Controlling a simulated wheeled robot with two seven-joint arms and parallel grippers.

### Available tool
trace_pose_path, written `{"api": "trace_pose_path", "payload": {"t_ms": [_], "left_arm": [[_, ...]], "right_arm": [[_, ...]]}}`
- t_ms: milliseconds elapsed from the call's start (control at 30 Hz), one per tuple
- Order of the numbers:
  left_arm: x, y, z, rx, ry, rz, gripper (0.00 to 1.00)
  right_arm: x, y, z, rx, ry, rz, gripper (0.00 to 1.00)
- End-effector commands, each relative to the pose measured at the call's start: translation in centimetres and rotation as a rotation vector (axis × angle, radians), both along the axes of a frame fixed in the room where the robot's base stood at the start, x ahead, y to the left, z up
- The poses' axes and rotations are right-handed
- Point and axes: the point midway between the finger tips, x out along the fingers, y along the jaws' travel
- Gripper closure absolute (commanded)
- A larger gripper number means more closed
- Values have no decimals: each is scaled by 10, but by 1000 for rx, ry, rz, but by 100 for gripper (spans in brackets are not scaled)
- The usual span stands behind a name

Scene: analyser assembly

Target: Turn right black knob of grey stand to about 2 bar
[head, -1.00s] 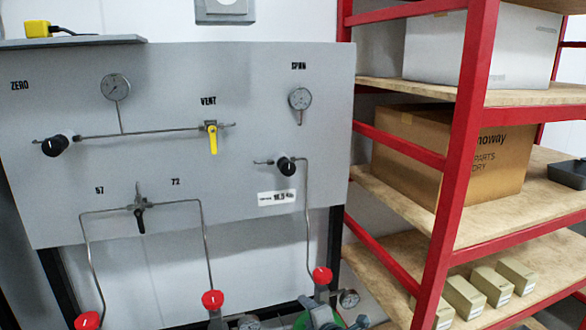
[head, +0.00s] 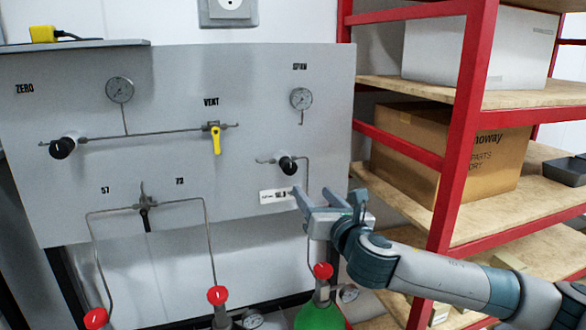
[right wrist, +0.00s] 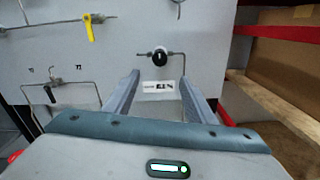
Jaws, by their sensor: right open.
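The right black knob (head: 288,165) is on the grey stand (head: 250,110), below the SPAN label. A round gauge (head: 301,98) is above it; its needle is too small to read. My right gripper (head: 302,199) is open and empty, below and slightly right of the knob in the head view. In the right wrist view the knob (right wrist: 160,58) is beyond the two open fingers (right wrist: 158,88), centred between them and a little above their tips. A white label (right wrist: 158,87) shows between the fingers. My left gripper is not in view.
A left black knob (head: 62,148), a yellow vent valve (head: 216,139) and a black lever (head: 145,215) are on the panel. A thin pipe runs down right of the knob. Red-capped cylinders (head: 323,271) stand below. A red-framed shelf (head: 462,120) stands right, near my arm.

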Motion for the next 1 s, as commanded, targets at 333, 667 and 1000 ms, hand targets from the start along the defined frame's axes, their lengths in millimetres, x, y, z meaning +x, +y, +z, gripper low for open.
{"api": "trace_pose_path", "payload": {"t_ms": [333,667,1000], "left_arm": [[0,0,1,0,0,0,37],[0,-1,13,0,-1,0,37],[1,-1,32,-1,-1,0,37]], "right_arm": [[3,1,0,4,2,0,49],[32,10,1,5,4,-2,49],[81,26,2,5,4,-3,49]]}}
